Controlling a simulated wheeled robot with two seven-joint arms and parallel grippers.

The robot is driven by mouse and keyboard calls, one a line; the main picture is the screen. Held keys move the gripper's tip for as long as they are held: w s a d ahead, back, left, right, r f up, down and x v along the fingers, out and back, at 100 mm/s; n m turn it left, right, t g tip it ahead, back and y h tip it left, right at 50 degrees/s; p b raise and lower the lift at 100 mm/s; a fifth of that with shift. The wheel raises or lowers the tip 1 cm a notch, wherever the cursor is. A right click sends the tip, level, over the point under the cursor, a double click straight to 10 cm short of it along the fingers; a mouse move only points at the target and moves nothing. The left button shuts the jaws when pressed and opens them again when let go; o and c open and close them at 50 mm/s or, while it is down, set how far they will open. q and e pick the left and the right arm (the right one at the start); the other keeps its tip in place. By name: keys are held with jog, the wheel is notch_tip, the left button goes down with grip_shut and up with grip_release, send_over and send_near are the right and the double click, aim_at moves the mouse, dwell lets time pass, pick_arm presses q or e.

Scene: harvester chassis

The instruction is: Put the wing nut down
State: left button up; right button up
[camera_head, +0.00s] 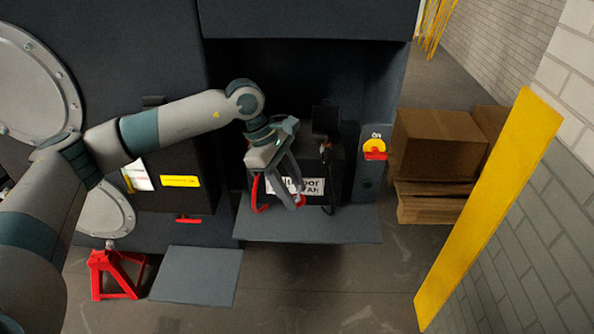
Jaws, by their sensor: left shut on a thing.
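My left arm comes in from the left, and its left gripper (297,202) points down in front of the black box (318,165) with a white label. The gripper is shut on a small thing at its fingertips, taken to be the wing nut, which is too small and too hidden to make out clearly. The fingertips are over the grey shelf (340,224) below the box; whether the thing touches the shelf I cannot tell. My right gripper is not in view.
A red and black cable pair hangs at the box's sides. A yellow and red switch (375,148) is on the panel to the right. A red jack stand (117,274) stands lower left. Cardboard boxes (437,143) sit on a pallet at right, behind a yellow post (490,205).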

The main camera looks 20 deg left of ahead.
pick_arm(q)
jog(key=s+f+m+g+y, duration=0.1)
jog(key=s+m+g+y, duration=0.2)
jog(key=s+m, duration=1.1)
jog(key=m+g, duration=0.2)
jog(key=m, duration=0.1)
jog(key=shift+s+a+f+y, duration=0.2)
jog(key=shift+s+a+y, duration=0.1)
jog(key=shift+s+y, duration=0.1)
